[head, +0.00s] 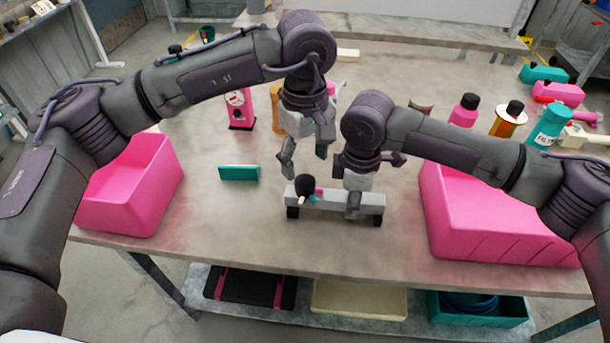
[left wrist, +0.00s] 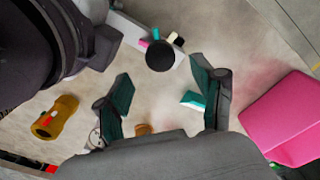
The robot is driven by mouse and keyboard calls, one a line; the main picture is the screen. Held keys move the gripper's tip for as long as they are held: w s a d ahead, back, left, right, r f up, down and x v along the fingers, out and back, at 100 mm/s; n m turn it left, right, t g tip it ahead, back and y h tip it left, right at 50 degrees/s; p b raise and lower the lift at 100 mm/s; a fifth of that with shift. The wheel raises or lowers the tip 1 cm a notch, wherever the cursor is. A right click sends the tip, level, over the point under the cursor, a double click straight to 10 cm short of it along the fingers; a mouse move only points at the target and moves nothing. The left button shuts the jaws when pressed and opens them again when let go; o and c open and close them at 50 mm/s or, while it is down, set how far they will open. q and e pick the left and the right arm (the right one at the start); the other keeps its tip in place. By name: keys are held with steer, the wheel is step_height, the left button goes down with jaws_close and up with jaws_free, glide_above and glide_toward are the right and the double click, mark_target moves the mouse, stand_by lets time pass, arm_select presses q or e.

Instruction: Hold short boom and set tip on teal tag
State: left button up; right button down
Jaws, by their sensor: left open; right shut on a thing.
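A short light-grey bar (head: 335,199) with black feet, which looks like the boom, lies on the table at front centre. A black round knob (head: 305,182) stands near its left end, with small pink and teal (head: 312,200) pieces around it; the knob also shows in the left wrist view (left wrist: 160,56). My right gripper (head: 353,208) is shut on the bar right of the knob. My left gripper (head: 305,158) is open and empty, above and behind the knob. A separate teal block (head: 239,173) lies to the left; I cannot tell which teal piece is the tag.
Pink bins stand on the table at left (head: 125,200) and right (head: 480,232). A pink box (head: 240,110) and a yellow part (left wrist: 53,118) are behind my left gripper. Bottles (head: 465,110) stand behind my right arm. The table between left bin and bar is mostly clear.

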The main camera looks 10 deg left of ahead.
mark_target(305, 180)
arm_select(q)
steer(key=shift+f, duration=2.75)
steer(key=c, duration=1.1)
steer(key=shift+n, duration=0.8)
steer(key=shift+c, duration=0.2)
steer(key=o, duration=1.1)
steer(key=shift+o, duration=0.2)
